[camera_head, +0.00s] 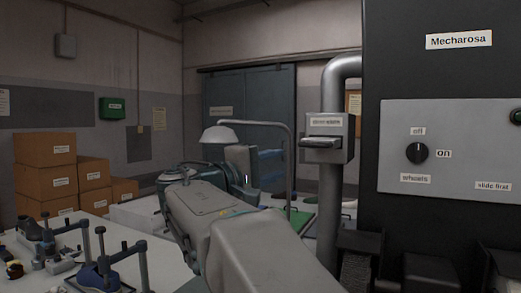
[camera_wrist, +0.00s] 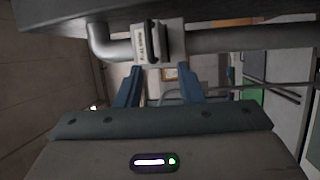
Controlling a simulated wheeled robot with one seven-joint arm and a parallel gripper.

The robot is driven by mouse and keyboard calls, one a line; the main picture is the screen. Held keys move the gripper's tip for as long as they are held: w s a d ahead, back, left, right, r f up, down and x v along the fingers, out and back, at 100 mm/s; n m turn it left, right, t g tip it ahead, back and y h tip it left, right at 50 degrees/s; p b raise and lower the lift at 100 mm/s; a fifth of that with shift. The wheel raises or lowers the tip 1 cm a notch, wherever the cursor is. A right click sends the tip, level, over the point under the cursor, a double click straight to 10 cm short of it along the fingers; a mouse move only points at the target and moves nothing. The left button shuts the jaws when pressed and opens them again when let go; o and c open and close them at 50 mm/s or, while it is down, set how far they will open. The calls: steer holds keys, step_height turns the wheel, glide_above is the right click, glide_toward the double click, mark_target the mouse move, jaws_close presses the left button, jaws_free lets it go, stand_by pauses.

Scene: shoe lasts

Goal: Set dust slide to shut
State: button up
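The dust slide is a grey box (camera_head: 328,137) on the vertical metal pipe, left of the dark machine. I cannot tell how far the slide is pushed in. In the wrist view the slide box (camera_wrist: 148,43) shows turned sideways on the pipe, beyond the fingertips. My gripper (camera_head: 274,167) is left of the slide and lower in the head view. Its two blue fingers (camera_wrist: 160,82) are apart with nothing between them.
The black Mecharosa machine (camera_head: 458,76) fills the right, with a wheels knob (camera_head: 417,153) pointing at off and a "slide first" label (camera_head: 494,185). A lamp (camera_head: 220,134) on a bent pole stands behind my arm. Shoe lasts (camera_head: 92,273) and cardboard boxes (camera_head: 45,163) are at left.

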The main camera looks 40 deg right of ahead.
mark_target(312, 146)
steer(key=d+r+p, duration=0.1)
steer(key=d, duration=0.3)
steer(key=d+r+p, duration=0.1)
steer(key=d+p, duration=0.1)
steer(key=d, duration=0.3)
steer(key=w+d+r+p, duration=0.1)
steer(key=d, duration=0.3)
steer(key=shift+d+r, duration=0.25)
steer(key=shift+d, duration=0.1)
jaws_close()
